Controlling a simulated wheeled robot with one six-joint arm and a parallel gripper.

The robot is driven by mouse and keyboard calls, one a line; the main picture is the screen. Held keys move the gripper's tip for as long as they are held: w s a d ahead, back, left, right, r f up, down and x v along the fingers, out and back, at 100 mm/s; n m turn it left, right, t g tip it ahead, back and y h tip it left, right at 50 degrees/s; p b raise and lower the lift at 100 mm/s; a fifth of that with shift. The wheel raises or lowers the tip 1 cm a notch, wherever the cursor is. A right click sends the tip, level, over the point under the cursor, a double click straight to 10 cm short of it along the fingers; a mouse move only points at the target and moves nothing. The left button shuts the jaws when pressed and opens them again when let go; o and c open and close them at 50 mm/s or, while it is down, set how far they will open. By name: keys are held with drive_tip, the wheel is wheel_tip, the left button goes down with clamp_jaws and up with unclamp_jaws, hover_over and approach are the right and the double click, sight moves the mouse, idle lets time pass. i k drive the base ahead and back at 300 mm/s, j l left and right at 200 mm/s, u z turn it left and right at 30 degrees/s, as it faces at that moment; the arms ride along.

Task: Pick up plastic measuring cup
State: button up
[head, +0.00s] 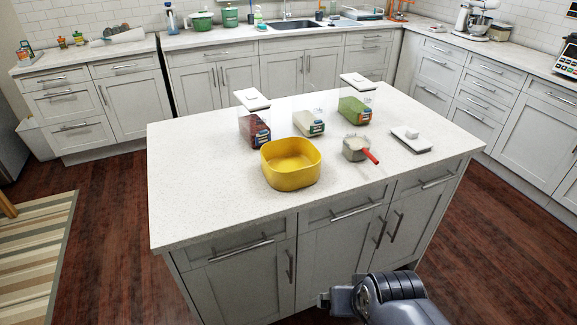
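The plastic measuring cup (353,150) stands on the white island countertop (215,205), right of the yellow bowl. It is a small, greyish, see-through cup. A red handle or utensil end (370,157) sticks out from it toward the lower right; I cannot tell whether this is part of the cup. My arm shows at the bottom edge, in front of the island and well apart from the cup. A small grey end piece of it (325,299) may be part of my gripper, but its fingers cannot be made out.
A yellow bowl (291,165) stands left of the cup. Behind are clear containers with red (254,131), pale (309,124) and green (355,110) contents. A white lidded dish (411,140) is at right. The island's front-left top is clear. Cabinets line the walls.

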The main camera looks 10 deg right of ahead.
sight(363, 155)
drive_tip(key=i+u, duration=0.4)
drive_tip(key=i, duration=0.5)
